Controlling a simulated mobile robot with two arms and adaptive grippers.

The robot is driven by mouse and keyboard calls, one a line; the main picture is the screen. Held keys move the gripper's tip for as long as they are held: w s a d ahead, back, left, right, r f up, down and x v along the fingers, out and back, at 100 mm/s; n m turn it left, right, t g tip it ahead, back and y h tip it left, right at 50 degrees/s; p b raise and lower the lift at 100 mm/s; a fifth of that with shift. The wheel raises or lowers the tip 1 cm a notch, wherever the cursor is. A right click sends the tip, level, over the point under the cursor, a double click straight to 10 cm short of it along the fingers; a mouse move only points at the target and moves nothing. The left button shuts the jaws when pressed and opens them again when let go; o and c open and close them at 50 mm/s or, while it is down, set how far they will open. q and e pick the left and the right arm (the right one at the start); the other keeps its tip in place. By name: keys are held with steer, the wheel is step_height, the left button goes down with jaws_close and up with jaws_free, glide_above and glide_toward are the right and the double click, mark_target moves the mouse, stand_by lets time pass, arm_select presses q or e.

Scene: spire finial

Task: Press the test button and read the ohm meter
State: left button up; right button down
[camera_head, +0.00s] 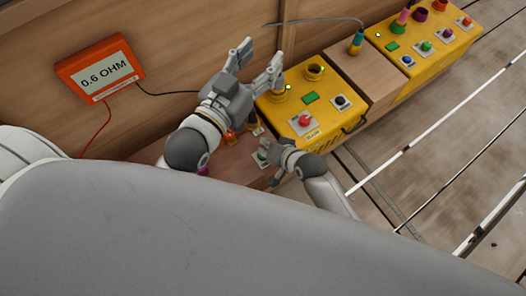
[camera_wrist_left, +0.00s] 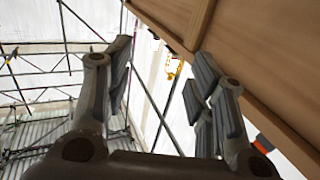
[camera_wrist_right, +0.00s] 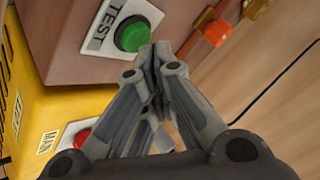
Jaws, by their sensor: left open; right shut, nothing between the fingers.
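The orange ohm meter (camera_head: 102,72) is at the left in the head view, its white display reading "0.6 OHM". The green test button (camera_wrist_right: 131,37) sits on a white plate marked "TEST" in the right wrist view, on a brown box. My right gripper (camera_wrist_right: 154,52) is shut and empty, its tips at the button's edge in that view; I cannot tell whether they touch it. In the head view, my right gripper (camera_head: 270,150) partly hides the button. My left gripper (camera_head: 262,55) is open and empty, raised near the wooden wall; it also shows open in the left wrist view (camera_wrist_left: 160,58).
A yellow box (camera_head: 330,127) with a red button (camera_head: 305,120) stands right of my grippers. A wooden block (camera_head: 368,78) and another yellow box (camera_head: 440,55) with several buttons stand beyond. Red (camera_head: 101,130) and black (camera_head: 165,92) leads run from the meter.

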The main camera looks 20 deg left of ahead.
arm_select(q)
steer(key=shift+s+a+f+g+p, duration=0.2)
steer(key=shift+f+g, duration=0.35)
steer(key=shift+f, duration=0.3)
steer(key=shift+s+a+f+g+p, duration=0.15)
steer(key=shift+f+g, duration=0.4)
steer(key=shift+f, duration=0.3)
arm_select(e)
steer(key=shift+r, duration=0.3)
arm_select(q)
steer(key=shift+f, duration=0.1)
arm_select(e)
steer(key=shift+r+p, duration=0.55)
steer(key=shift+p, duration=0.05)
steer(key=shift+r+p, duration=0.75)
steer(key=shift+p, duration=0.1)
steer(key=shift+r+p, duration=0.5)
steer(key=shift+p, duration=0.05)
arm_select(q)
steer(key=s+a+f+g+y, duration=0.2)
steer(key=s+f+g, duration=0.3)
steer(key=s, duration=0.3)
steer(key=s+a+f+g+y+p, duration=0.1)
steer(key=s+a+f+g, duration=0.3)
steer(key=s+f+g, duration=0.2)
steer(key=shift+s+f+n+g+y+p, duration=0.3)
steer(key=shift+s+n+g+y, duration=0.1)
steer(key=shift+s, duration=0.8)
arm_select(e)
steer(key=shift+r, duration=0.7)
